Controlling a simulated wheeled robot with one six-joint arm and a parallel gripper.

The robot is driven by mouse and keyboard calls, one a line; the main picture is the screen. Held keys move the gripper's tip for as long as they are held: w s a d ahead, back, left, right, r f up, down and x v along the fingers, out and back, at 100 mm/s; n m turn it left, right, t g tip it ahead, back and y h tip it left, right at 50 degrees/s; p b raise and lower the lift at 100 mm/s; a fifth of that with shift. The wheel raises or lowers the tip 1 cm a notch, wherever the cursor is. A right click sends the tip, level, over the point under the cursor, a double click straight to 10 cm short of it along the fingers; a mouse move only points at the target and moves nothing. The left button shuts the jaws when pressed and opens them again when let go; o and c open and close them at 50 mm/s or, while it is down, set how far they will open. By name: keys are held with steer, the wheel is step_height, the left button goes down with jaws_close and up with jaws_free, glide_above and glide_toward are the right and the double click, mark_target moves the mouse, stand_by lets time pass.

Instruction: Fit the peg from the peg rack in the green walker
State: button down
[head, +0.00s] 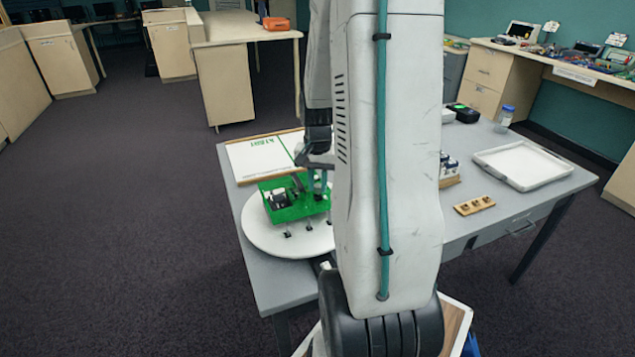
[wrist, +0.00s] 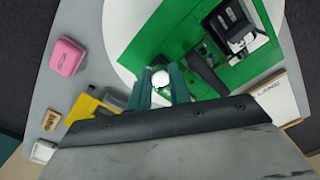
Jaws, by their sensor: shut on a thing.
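The green walker (head: 283,208) is an open green box frame on thin legs, standing on a white round plate (head: 262,236); dark parts sit inside it. In the wrist view the walker (wrist: 178,32) fills the upper right. My gripper (head: 318,182) is at the walker's right rear side in the head view. In the wrist view my gripper (wrist: 160,88) is shut on the peg (wrist: 160,79), whose white round end shows between the fingers, over or beside the green frame. I cannot tell whether the peg touches the walker. A small wooden rack with holes (head: 474,205) lies on the table's right.
A white tray (head: 537,166) is at the table's right. A white board with green lettering (head: 262,155) lies behind the walker. My arm hides the table's middle. The wrist view shows a pink box (wrist: 68,56) and a yellow object (wrist: 88,108) to the left.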

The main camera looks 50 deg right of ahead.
steer(key=shift+f, duration=0.8)
stand_by(1.2)
steer(key=c, duration=1.2)
jaws_free()
steer(key=shift+r, duration=3.75)
steer(key=s+a+r+n, duration=0.4)
steer(key=a, duration=0.6)
steer(key=s+a+r+n+t, duration=0.1)
steer(key=s+a+r+n, duration=0.3)
steer(key=a, duration=0.6)
steer(key=s+a+r+n, duration=0.4)
steer(key=a+n, duration=0.1)
steer(key=a, duration=0.5)
steer(key=shift+s+r, duration=0.2)
steer(key=shift+r, duration=0.15)
